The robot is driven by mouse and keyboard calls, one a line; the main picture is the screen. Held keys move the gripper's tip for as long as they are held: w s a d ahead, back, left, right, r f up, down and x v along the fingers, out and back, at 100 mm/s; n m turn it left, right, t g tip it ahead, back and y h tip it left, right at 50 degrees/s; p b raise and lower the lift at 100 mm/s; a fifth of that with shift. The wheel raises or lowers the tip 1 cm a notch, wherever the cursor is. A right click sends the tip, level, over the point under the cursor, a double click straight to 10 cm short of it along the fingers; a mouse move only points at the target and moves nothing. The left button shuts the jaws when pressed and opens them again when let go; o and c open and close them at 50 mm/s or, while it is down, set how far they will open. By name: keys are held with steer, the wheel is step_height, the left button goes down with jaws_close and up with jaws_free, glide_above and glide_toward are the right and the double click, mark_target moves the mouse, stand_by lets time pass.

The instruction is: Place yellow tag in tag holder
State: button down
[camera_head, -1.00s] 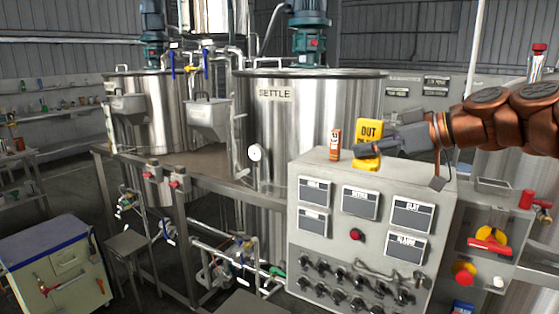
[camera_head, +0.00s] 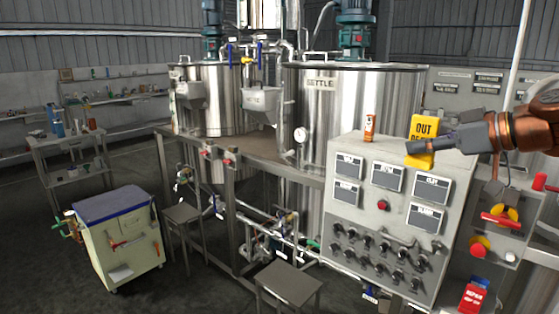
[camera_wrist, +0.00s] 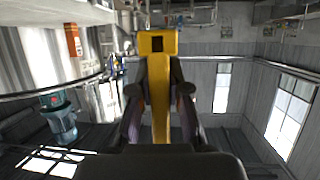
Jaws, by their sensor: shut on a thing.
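The yellow tag (camera_head: 424,127) has black lettering whose first line reads OUT. In the wrist view my gripper (camera_wrist: 157,92) is shut on the yellow tag (camera_wrist: 158,42). The tag's body runs between the two fingers, and its wide end with a dark square hole lies beyond the fingertips. I cannot pick out the tag holder with certainty in either view.
A grey control panel (camera_head: 345,222) stands below my gripper, with an orange-red container (camera_head: 370,126) on top. A red-and-yellow switch (camera_head: 502,217) is at right. A cart (camera_head: 120,240) and stools stand left, with open floor around.

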steer(key=shift+w+a+f, duration=0.15)
steer(key=shift+w, duration=0.25)
steer(key=shift+w+a+f, duration=0.15)
steer(key=shift+w, duration=0.2)
steer(key=shift+w+a, duration=0.15)
steer(key=w+a+f+m+t+h, duration=0.35)
steer(key=w+f+m+h, duration=0.25)
steer(key=w+f, duration=0.6)
steer(key=s+a+f+m+h, duration=0.1)
steer(key=a+f+m+h, duration=0.1)
steer(key=f, duration=0.5)
steer(key=s+a+f+m+h, duration=0.1)
steer(key=a+f+m+h, duration=0.2)
steer(key=f, duration=0.5)
steer(key=shift+s+f+m+g+h, duration=0.2)
steer(key=shift+m+g+h, duration=0.25)
steer(key=shift+h, duration=0.65)
steer(key=shift+a, duration=0.2)
